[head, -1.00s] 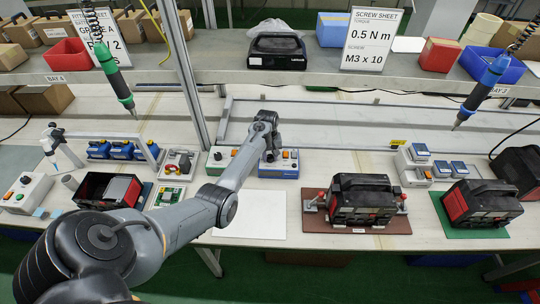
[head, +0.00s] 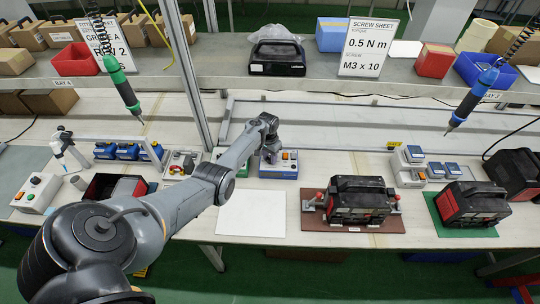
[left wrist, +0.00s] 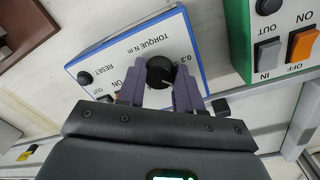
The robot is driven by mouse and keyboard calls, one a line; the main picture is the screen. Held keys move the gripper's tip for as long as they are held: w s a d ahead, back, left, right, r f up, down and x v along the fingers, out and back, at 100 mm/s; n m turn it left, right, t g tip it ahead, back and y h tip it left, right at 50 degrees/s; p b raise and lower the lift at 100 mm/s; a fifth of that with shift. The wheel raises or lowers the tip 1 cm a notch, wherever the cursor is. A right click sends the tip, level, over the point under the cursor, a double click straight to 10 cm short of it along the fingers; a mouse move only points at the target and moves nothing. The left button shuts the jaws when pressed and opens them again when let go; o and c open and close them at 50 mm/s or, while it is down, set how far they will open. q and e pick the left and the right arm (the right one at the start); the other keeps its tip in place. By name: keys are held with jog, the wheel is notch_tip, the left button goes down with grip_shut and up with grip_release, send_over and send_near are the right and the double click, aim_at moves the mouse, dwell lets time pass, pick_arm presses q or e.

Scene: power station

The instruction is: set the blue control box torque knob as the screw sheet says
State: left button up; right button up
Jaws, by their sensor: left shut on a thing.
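The blue control box (head: 278,170), white on top with a blue edge, stands at the back of the bench in the head view. The left wrist view shows its panel (left wrist: 112,62) with "TORQUE N m", "RESET" and "0.3" printed on it. My left gripper (left wrist: 160,88) is shut on the black torque knob (left wrist: 160,71), one finger on each side. A light pointer mark shows on the knob, but the exact setting is hard to read. The screw sheet (head: 367,47) on the shelf reads torque 0.5 N m, screw M3 x 10. My right gripper is out of view.
A green-edged box (left wrist: 285,45) with IN, ON and OFF labels stands beside the blue one. A white mat (head: 250,213) lies in front. A black tool case (head: 360,200) sits on a brown board to the right. Two screwdrivers (head: 122,85) (head: 473,98) hang from coiled cords.

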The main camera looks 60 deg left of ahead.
pick_arm(q)
jog(key=m, duration=0.3)
jog(key=shift+a+m, duration=0.1)
jog(key=shift+m, duration=0.2)
jog(key=m+b, duration=0.1)
jog(key=m, duration=0.3)
jog(key=shift+m, duration=0.4)
jog(key=o, duration=1)
jog(key=shift+w, duration=0.1)
